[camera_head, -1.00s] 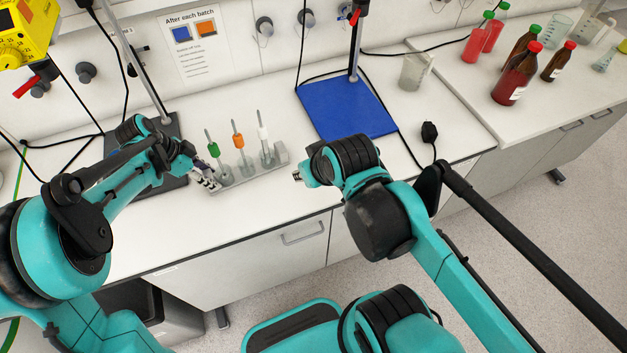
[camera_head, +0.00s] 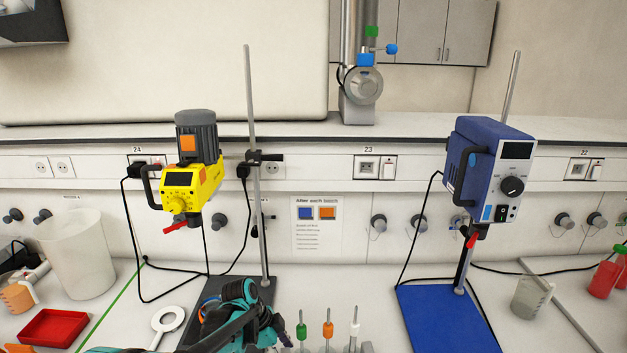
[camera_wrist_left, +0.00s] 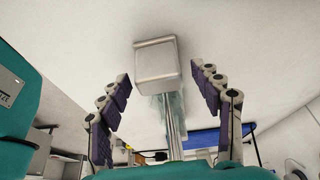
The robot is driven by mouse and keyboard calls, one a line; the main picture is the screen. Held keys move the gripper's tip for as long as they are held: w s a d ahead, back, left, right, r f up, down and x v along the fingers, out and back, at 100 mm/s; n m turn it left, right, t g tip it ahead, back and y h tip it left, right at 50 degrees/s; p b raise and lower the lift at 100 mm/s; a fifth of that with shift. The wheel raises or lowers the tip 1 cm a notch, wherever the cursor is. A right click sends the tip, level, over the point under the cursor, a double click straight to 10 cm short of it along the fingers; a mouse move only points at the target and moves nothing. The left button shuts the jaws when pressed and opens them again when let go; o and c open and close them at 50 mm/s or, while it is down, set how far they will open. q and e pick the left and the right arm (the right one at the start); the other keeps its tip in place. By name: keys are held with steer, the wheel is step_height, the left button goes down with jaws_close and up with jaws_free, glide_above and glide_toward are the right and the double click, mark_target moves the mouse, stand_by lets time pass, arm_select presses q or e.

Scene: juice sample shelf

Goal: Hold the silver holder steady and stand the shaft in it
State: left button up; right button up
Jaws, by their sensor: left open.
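The silver holder (camera_wrist_left: 157,62) shows end-on in the left wrist view, as a square metal block between the spread fingers of my left gripper (camera_wrist_left: 160,75). A gap shows on both sides of it. Thin metal shafts (camera_wrist_left: 174,125) run from the holder in that view. In the head view, shafts with a green collar (camera_head: 301,331), an orange collar (camera_head: 327,329) and a white collar (camera_head: 354,328) stand upright at the bottom edge. Only a sliver of the holder (camera_head: 367,347) shows there. My left arm is just left of them. My right gripper is out of view.
A yellow stirrer (camera_head: 190,185) hangs on a stand at left, and a blue stirrer (camera_head: 490,175) stands over a blue base plate (camera_head: 445,320) at right. A red tray (camera_head: 52,329), a white beaker (camera_head: 82,255) and a glass beaker (camera_head: 530,297) are on the bench. Cables hang behind.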

arm_select(q)
steer(key=v, duration=1.1)
steer(key=s+a+n+t+y+b, duration=0.1)
steer(key=s+a+n+t+y, duration=0.1)
steer(key=s+n, duration=0.6)
steer(key=s+a+f+n+t+y+b, duration=0.1)
steer(key=s+a+n+t+y, duration=0.1)
steer(key=s+a+n+t, duration=0.3)
steer(key=s+a+n, duration=0.1)
steer(key=s+n, duration=0.3)
steer(key=s, duration=0.4)
steer(key=shift+a+f+n+y, duration=0.3)
steer(key=shift+a, duration=0.05)
